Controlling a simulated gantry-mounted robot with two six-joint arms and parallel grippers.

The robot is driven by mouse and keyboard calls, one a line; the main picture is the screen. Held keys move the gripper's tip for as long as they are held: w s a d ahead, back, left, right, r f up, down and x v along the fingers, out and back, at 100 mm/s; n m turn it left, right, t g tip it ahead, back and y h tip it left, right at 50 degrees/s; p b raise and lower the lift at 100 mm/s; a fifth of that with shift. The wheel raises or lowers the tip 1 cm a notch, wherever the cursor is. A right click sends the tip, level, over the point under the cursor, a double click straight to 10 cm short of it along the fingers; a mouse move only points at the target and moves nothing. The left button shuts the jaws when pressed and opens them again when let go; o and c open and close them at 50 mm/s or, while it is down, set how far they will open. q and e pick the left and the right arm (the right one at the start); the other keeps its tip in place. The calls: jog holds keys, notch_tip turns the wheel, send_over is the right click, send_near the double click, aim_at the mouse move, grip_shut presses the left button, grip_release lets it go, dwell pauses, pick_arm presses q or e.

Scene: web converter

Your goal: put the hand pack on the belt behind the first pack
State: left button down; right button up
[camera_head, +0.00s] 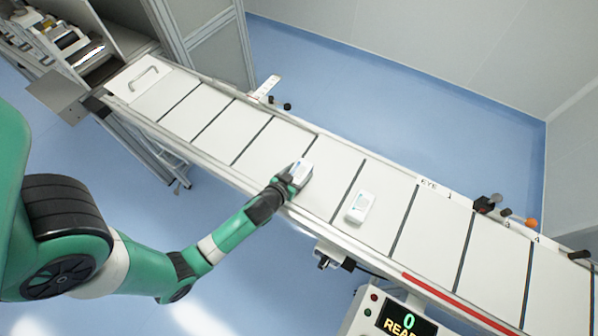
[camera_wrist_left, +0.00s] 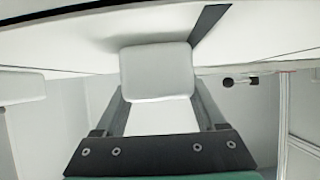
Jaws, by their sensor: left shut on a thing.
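The hand pack (camera_head: 301,170) is a small white pack with a blue mark, over the white belt (camera_head: 262,150). My left gripper (camera_head: 294,178) is shut on it; the wrist view shows the pack (camera_wrist_left: 157,72) between the two fingers of the gripper (camera_wrist_left: 158,100). I cannot tell whether the pack touches the belt. The first pack (camera_head: 359,207) is white with a blue mark and lies on the belt to the right, in the panel beyond a dark cross line. The two packs are apart. My right gripper is not in view.
Dark cross lines split the belt into panels. A rail with labels, dark sensors and an orange knob (camera_head: 531,223) runs along the far right edge. A counter box (camera_head: 396,318) showing 0 stands at the near side. A handled white plate (camera_head: 146,78) lies at the upper left end.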

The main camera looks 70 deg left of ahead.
pick_arm(q)
grip_release()
jog(key=shift+s, duration=0.1)
jog(key=shift+s+d+r, duration=0.2)
jog(key=shift+d, duration=0.05)
jog(key=p+v, duration=0.1)
jog(key=v, duration=0.9)
jog(key=shift+s+d+r, duration=0.15)
jog(key=shift+s, duration=0.15)
